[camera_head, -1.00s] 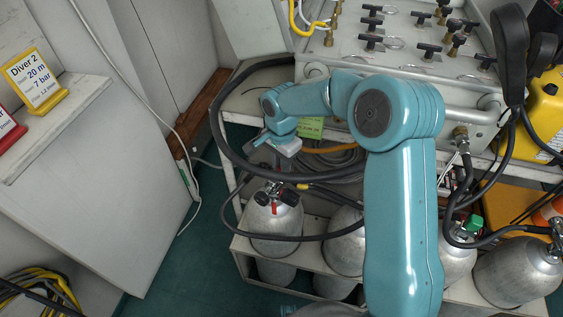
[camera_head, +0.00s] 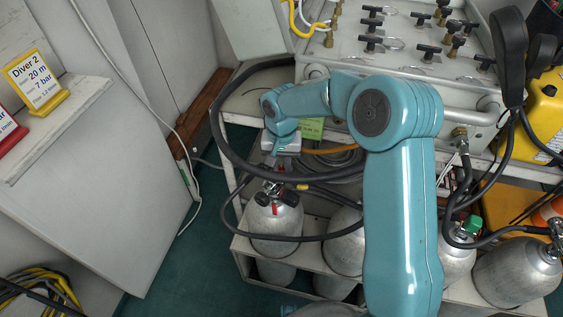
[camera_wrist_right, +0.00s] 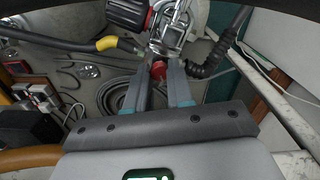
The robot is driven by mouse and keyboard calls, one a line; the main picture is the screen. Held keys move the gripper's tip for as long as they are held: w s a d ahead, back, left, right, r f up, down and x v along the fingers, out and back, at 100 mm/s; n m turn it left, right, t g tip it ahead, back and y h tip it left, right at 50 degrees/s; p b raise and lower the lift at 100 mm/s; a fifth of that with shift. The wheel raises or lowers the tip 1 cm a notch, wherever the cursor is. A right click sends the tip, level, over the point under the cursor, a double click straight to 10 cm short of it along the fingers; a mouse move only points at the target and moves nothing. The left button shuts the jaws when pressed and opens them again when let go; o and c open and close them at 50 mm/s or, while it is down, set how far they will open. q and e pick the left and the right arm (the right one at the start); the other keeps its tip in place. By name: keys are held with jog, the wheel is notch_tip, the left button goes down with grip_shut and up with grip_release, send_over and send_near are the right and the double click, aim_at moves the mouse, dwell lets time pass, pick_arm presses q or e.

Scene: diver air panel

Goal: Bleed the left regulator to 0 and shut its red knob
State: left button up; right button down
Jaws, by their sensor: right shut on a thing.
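The left grey cylinder (camera_head: 276,222) stands in the white rack with the left regulator (camera_head: 277,190) on top; black knobs and a small red part show on it. My right gripper (camera_head: 281,166) reaches down just above this regulator. In the right wrist view the metal regulator body (camera_wrist_right: 173,22) is ahead, with a black knob (camera_wrist_right: 128,12) at its left. The red knob (camera_wrist_right: 158,71) sits between the fingertips of my right gripper (camera_wrist_right: 159,76), which is shut on it. The fingers hide part of the knob. No gauge reading is legible. My left gripper is not in view.
Black hoses (camera_head: 222,130) loop around the cylinder and my right wrist. A valve panel (camera_head: 400,40) stands behind. More cylinders (camera_head: 345,242) stand to the right. A white cabinet (camera_head: 110,180) with the Diver 2 sign (camera_head: 36,80) is at the left, with green floor between.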

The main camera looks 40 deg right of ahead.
jog(key=n+p, duration=0.1)
jog(key=n, duration=0.9)
jog(key=shift+p, duration=0.3)
jog(key=shift+n+p, duration=0.3)
jog(key=shift+n, duration=1.6)
jog(key=c, duration=1)
grip_release()
